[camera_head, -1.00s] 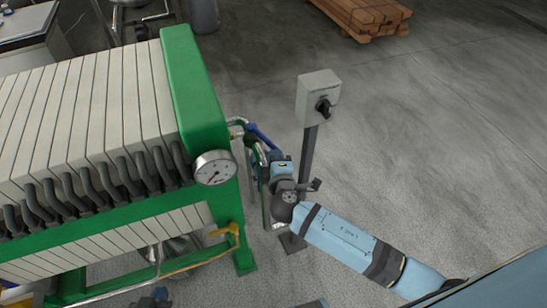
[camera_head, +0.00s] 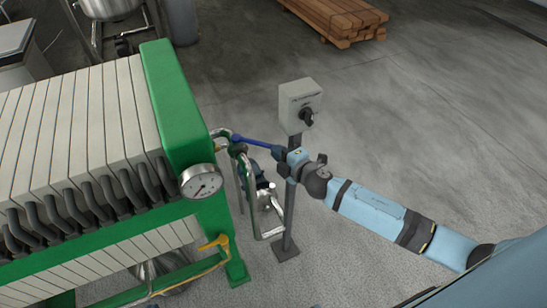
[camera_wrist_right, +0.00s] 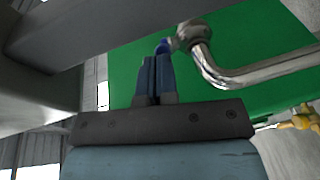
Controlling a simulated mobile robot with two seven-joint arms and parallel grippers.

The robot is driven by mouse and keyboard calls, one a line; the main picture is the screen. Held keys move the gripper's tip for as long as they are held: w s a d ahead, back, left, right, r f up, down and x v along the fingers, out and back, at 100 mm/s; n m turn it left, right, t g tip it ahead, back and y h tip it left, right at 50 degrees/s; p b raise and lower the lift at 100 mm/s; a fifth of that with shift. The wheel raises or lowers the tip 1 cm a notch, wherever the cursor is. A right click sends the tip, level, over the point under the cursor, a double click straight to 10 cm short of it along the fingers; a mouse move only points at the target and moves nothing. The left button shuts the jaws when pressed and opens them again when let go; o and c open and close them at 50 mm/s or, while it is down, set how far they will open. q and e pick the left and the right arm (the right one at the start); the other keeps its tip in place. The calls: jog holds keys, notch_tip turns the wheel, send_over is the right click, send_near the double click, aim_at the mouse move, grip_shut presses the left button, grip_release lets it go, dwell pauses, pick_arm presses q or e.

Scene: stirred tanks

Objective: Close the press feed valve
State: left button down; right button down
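The press feed valve shows as a blue lever (camera_head: 256,142) on the metal pipe beside the green press end. The lever points right, away from the press, and lies nearly level in the head view. My right gripper (camera_head: 284,153) is at the lever's outer end. In the right wrist view its two fingers (camera_wrist_right: 154,75) are close together, and the blue lever (camera_wrist_right: 163,46) shows just beyond their tips, in line with them. The fingers appear shut on the lever's end; the gripped part is hidden. My left gripper is not in view.
A grey switch box (camera_head: 300,101) on a post stands right beside my right gripper. The green filter press (camera_head: 185,105) with a gauge (camera_head: 201,181) is at left. A pump (camera_head: 266,196) and pipes sit below the lever. Lumber (camera_head: 337,18) lies far back; the right floor is clear.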

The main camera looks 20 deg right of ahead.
jog(key=shift+w+d, duration=0.35)
jog(key=shift+w, duration=0.1)
dwell(0.5)
